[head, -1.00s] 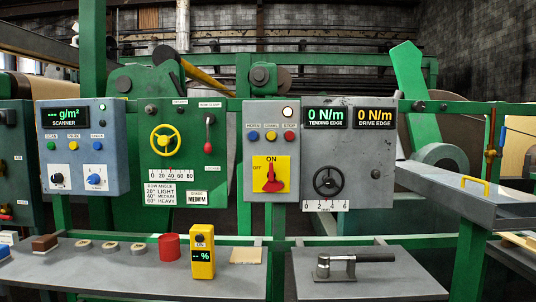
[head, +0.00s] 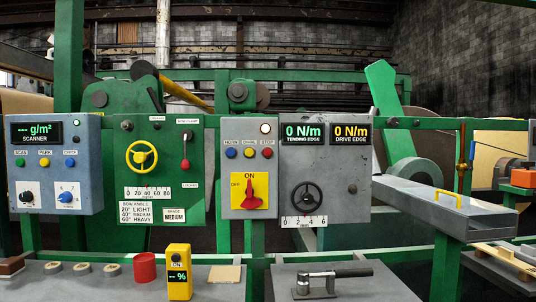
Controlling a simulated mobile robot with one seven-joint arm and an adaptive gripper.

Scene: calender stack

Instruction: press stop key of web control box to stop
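The web control box (head: 233,180) is a grey panel on the green frame, near the middle of the head view. Its upper row has a blue key under HORN (head: 231,152), a yellow key under CRAWL (head: 249,153) and a red key under STOP (head: 267,153). A pale round lamp (head: 265,129) sits above the red key. Below is a yellow plate with a red rotary switch (head: 250,189) whose handle points up toward ON. Nothing covers the keys. My gripper is not in view.
Right of the box is a grey panel (head: 340,170) with two displays reading 0 N/m and a black handwheel (head: 307,197). The scanner box (head: 85,180) is at left. A grey shelf (head: 100,285) below holds a red cylinder (head: 145,267) and a yellow meter (head: 179,272).

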